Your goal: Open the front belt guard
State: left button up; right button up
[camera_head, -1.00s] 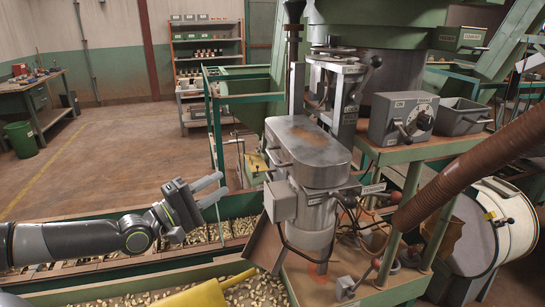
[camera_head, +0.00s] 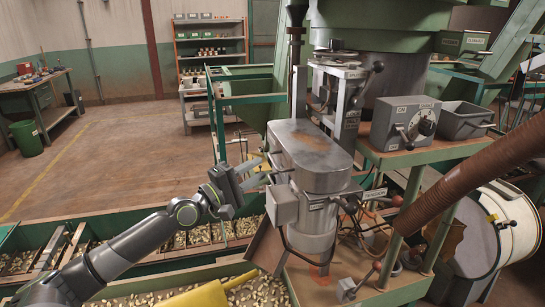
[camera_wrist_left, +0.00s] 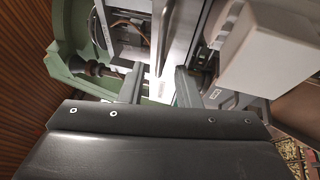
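The front belt guard (camera_head: 318,160) is a grey metal housing with a rounded top, standing shut on the machine at the middle of the head view. A thin bar handle is on its left side; in the wrist view the handle (camera_wrist_left: 166,38) stands out from a light metal face. My left gripper (camera_head: 266,170) is just left of the guard at about handle height. In the wrist view its two fingers (camera_wrist_left: 158,88) are spread apart, with the handle's near end roughly between and beyond them. I cannot tell whether they touch it. My right gripper is not in view.
A grey box (camera_head: 283,205) juts out below the guard. A control box (camera_head: 404,121) and a small bin (camera_head: 465,119) stand to the right. A brown hose (camera_head: 470,178) crosses the right side. A green trough (camera_head: 95,225) of nuts lies below my left arm.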

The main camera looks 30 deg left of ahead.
aim_at(273, 159)
pick_arm(q)
jog(key=shift+p+x, duration=0.45)
jog(key=shift+x, duration=2.6)
grip_shut()
